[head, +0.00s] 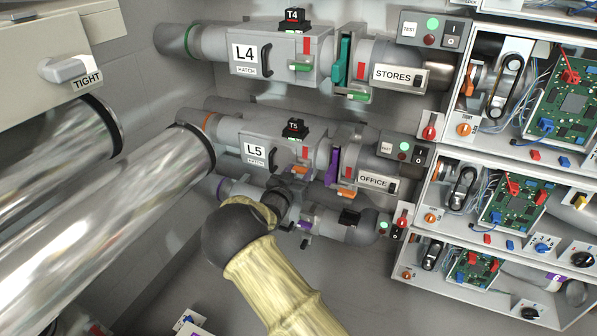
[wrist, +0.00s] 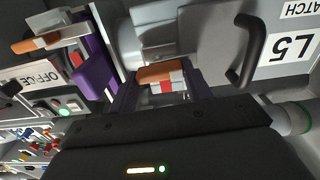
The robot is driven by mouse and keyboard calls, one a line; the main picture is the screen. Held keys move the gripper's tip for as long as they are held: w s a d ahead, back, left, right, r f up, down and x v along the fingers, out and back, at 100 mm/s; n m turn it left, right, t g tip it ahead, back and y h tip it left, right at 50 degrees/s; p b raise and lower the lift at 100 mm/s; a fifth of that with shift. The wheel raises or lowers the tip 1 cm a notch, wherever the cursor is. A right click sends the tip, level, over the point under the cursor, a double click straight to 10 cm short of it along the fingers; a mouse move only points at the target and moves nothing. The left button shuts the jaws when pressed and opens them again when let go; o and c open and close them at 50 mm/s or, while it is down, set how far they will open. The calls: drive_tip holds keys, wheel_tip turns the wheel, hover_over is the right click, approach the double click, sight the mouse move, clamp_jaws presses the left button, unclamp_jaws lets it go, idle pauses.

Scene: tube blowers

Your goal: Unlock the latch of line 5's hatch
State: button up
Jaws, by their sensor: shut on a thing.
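Line 5's hatch, a grey box labelled L5 (head: 262,140), sits on the middle pipe in the head view. Its label and dark handle (wrist: 245,50) show upside down in the wrist view. The orange latch (wrist: 162,74), with a red and white patch below it in the picture, lies between my gripper's fingers (wrist: 161,90). My gripper is shut on the latch.
A purple gate (head: 333,166) with an orange handle (head: 347,193) stands just right of the hatch, before the OFFICE pipe (head: 373,182). Line 4's hatch (head: 275,55) is above. Another pipe runs close below. Open electronics boxes (head: 480,190) fill the right side.

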drive_tip(key=n+p, duration=0.3)
drive_tip(key=p, duration=0.1)
drive_tip(key=shift+r, duration=0.2)
drive_tip(key=n+p, duration=0.3)
drive_tip(key=n, duration=0.1)
drive_tip(key=shift+a+f+n+p, duration=0.15)
drive_tip(key=shift+a+n+p, duration=0.05)
drive_tip(key=shift+n+p, duration=0.2)
drive_tip(key=n+p, duration=0.1)
drive_tip(key=n, duration=0.3)
drive_tip(key=shift+f+n+p, duration=0.15)
drive_tip(key=shift+n+p, duration=0.15)
drive_tip(key=shift+p, duration=0.1)
drive_tip(key=n, duration=0.2)
drive_tip(key=n+p, duration=0.1)
drive_tip(key=n, duration=0.2)
drive_tip(key=shift+a+f, duration=0.1)
drive_tip(key=shift+f, duration=0.1)
drive_tip(key=o, duration=1)
drive_tip(key=p+v, duration=0.2)
drive_tip(key=v, duration=1.5)
drive_tip(key=shift+s, duration=0.15)
